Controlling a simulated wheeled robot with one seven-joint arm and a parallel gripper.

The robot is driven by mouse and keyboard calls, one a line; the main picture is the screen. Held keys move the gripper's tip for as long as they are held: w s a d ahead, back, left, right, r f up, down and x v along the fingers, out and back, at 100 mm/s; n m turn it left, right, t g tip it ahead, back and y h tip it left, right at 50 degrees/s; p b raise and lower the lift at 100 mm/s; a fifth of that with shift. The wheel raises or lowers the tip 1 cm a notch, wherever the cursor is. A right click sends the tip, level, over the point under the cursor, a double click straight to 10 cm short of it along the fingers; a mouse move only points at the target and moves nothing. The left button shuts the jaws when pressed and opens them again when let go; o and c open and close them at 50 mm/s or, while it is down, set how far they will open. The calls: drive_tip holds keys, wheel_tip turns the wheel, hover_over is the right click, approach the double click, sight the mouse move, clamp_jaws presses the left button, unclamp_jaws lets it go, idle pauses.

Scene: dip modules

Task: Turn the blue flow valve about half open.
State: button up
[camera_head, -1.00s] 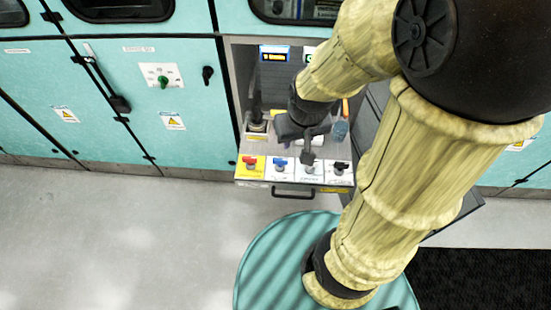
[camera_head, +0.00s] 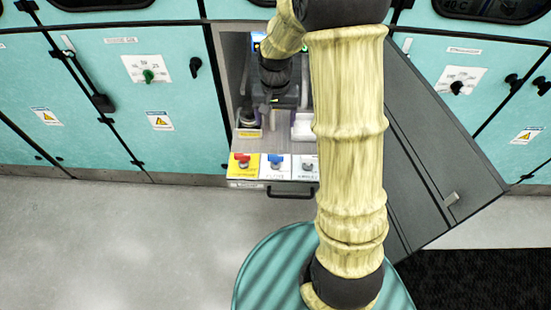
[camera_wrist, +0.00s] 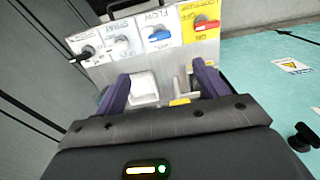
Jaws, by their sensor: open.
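The blue flow valve (camera_head: 277,160) is a small blue handle on a white square plate in the front row of the pulled-out drawer. In the wrist view the blue handle (camera_wrist: 160,35) lies beyond my fingertips, under the inverted word FLOW. My gripper (camera_wrist: 160,87) is open, with its two dark purple fingers wide apart and nothing held. In the head view my gripper is above the drawer, behind the valve row, and its fingertips are hard to make out. It is apart from the blue valve.
A red valve (camera_head: 243,160) on a yellow plate stands beside the blue one, and a grey valve (camera_head: 308,164) on its other side. A black valve (camera_wrist: 88,50) shows in the wrist view. A white block (camera_wrist: 144,88) lies between my fingers' lines of view. Teal cabinets (camera_head: 100,120) flank the drawer.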

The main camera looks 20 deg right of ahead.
sight(276, 155)
drive_tip(key=shift+s+r, duration=0.1)
drive_tip(key=shift+r, duration=0.05)
wheel_tip(276, 155, down, 18)
drive_tip(key=shift+r, duration=0.25)
idle(0.5)
drive_tip(key=c, duration=1)
